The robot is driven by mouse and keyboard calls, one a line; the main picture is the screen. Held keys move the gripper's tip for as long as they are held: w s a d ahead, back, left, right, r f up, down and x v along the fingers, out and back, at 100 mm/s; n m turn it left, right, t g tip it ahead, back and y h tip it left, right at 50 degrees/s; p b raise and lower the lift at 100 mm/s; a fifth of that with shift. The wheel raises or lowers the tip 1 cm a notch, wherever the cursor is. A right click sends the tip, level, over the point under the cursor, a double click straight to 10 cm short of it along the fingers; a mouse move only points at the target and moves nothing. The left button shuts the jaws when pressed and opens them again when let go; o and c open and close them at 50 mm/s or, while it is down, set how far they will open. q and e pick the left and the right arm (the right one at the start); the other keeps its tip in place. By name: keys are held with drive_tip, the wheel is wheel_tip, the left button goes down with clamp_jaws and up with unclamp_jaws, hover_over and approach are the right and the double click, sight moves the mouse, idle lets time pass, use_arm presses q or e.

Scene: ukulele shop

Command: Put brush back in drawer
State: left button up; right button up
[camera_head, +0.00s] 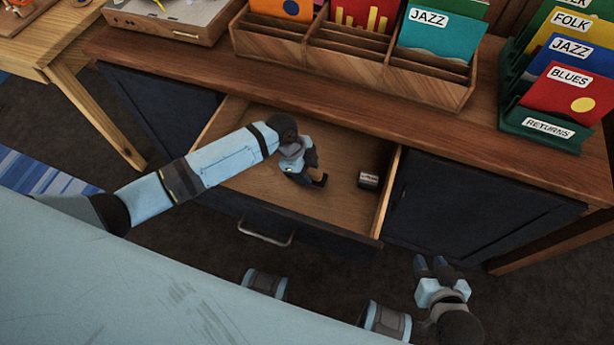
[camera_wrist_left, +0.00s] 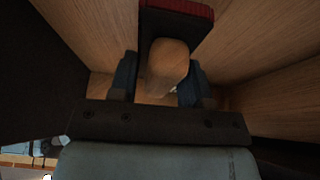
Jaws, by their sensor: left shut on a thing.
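My left gripper (camera_head: 308,176) is inside the open drawer (camera_head: 345,209), shut on the brush. In the left wrist view the brush (camera_wrist_left: 176,20) has a dark head with a red edge, and its rounded wooden handle (camera_wrist_left: 168,62) sits between the two fingers. In the head view the brush is mostly hidden by the gripper; only a dark bit shows at the fingertips. I cannot tell whether it touches the drawer floor. My right gripper (camera_head: 431,262) is empty, with its fingers apart, in front of the cabinet and outside the drawer.
A small dark and silver cylinder (camera_head: 369,180) lies at the drawer's right side. The drawer handle (camera_head: 266,236) is on its front. Above on the counter (camera_head: 330,120) stand a wooden record rack (camera_head: 345,66) and a green returns rack (camera_head: 540,128). The drawer's middle floor is bare.

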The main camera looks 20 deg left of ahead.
use_arm(q)
wheel_tip(320, 180, down, 4)
drive_tip(key=shift+r, duration=0.25)
drive_tip(key=o, duration=0.8)
drive_tip(key=shift+f, duration=0.1)
drive_tip(key=p+v, duration=0.1)
drive_tip(key=v, duration=1.1)
